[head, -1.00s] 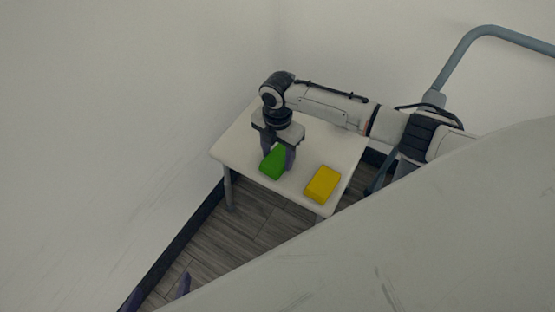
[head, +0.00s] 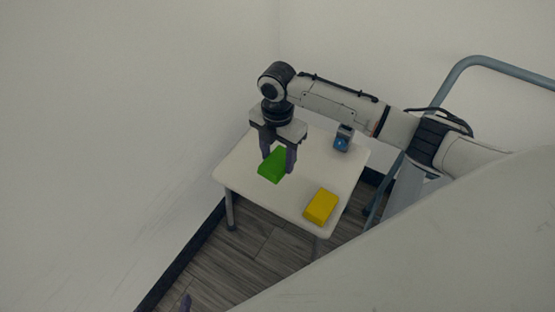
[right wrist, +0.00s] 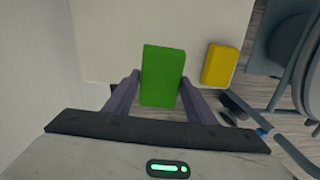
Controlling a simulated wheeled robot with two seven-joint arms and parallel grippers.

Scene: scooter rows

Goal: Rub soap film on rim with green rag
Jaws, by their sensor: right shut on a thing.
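The green rag (head: 272,164) looks like a small green block. My right gripper (head: 278,160) is shut on it and holds it over the pale table (head: 240,165). The rag also shows between the two fingers in the right wrist view (right wrist: 162,75). A small dark purple tip (head: 186,302) at the bottom edge of the head view seems to be part of my left gripper; the rest is out of frame. I cannot make out a rim with soap film in these views.
A yellow block (head: 321,206) lies near the table's front right corner. A small grey and blue object (head: 343,138) stands at the back right. A blue-grey tube frame (head: 470,62) rises right of the table. A wall is close on the left.

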